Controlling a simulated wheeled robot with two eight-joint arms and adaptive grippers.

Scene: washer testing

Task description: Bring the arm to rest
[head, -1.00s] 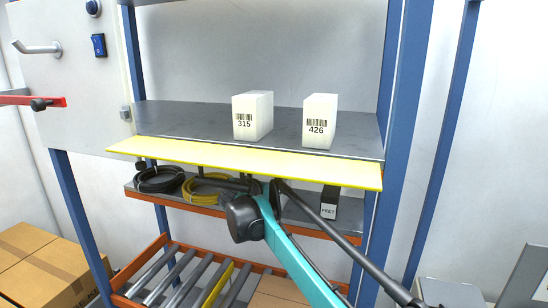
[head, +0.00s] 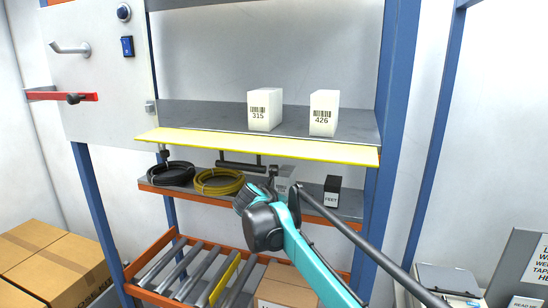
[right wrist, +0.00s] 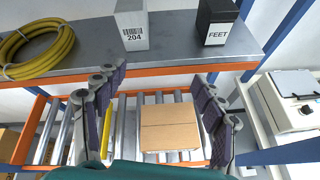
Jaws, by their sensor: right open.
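My right arm (head: 300,255), teal and dark grey, reaches in from the lower right in the head view, in front of the middle shelf. Its gripper is mostly hidden behind the arm there. In the right wrist view my right gripper (right wrist: 158,78) is open, with its dark fingers wide apart and nothing between them. Beyond the fingers are a white box labelled 204 (right wrist: 131,28) and a black box labelled FEET (right wrist: 217,22) on the shelf, both apart from them. My left gripper is not in view.
White boxes 315 (head: 264,110) and 426 (head: 323,113) stand on the upper shelf behind a yellow edge (head: 260,147). Black hose (head: 170,174) and yellow hose (head: 219,182) coils lie on the middle shelf. A cardboard box (right wrist: 168,130) sits on the rollers below.

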